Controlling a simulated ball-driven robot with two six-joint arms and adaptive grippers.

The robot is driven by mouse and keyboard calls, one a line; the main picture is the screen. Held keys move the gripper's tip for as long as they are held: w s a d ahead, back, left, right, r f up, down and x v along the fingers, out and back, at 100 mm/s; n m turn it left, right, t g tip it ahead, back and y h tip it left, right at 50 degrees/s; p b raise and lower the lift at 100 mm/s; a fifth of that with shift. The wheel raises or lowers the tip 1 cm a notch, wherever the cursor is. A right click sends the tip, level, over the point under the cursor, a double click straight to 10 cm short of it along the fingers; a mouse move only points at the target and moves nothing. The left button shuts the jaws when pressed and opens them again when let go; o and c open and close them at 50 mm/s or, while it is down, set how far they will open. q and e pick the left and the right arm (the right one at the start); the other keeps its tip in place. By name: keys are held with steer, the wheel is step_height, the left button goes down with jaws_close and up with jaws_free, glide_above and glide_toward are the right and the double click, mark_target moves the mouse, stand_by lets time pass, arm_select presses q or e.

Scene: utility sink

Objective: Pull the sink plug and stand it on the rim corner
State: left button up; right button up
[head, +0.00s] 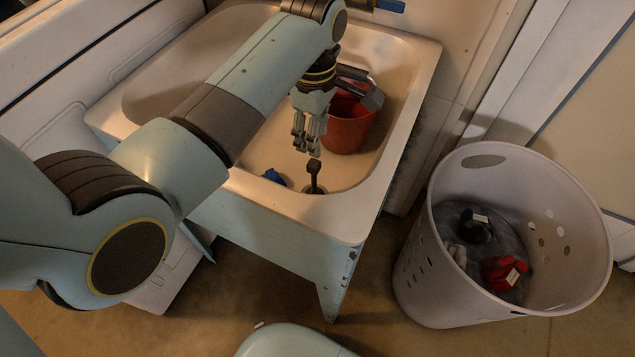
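The sink plug (314,177) is a dark upright stem with a blocky top, standing in the basin near the front wall of the sink (375,187). Its base is partly hidden by the front rim. The near right rim corner (352,236) is bare. My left gripper (307,148) points down inside the basin, just above and slightly left of the plug's top. Its fingers hang close together with nothing visible between them; how far apart they are is hard to tell. My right gripper is not in view.
A red bucket (347,127) with grey things in it stands in the basin behind my gripper. A small blue object (273,176) lies left of the plug. A pale laundry basket (425,270) holding cloths stands on the floor to the right.

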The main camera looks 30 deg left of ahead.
arm_select(q)
step_height(320, 180, down, 4)
steer(key=shift+r+b, duration=0.2)
steer(key=shift+b, duration=0.95)
steer(key=b, duration=0.1)
glide_above(314, 179)
steer(key=f, duration=0.4)
steer(key=shift+w+a+f, duration=0.15)
steer(key=shift+w+f, duration=0.2)
steer(key=shift+w, duration=0.05)
step_height(314, 179, down, 6)
steer(key=shift+s+r+b, duration=0.1)
steer(key=shift+s+b, duration=0.05)
steer(key=shift+b, duration=0.9)
jaws_close()
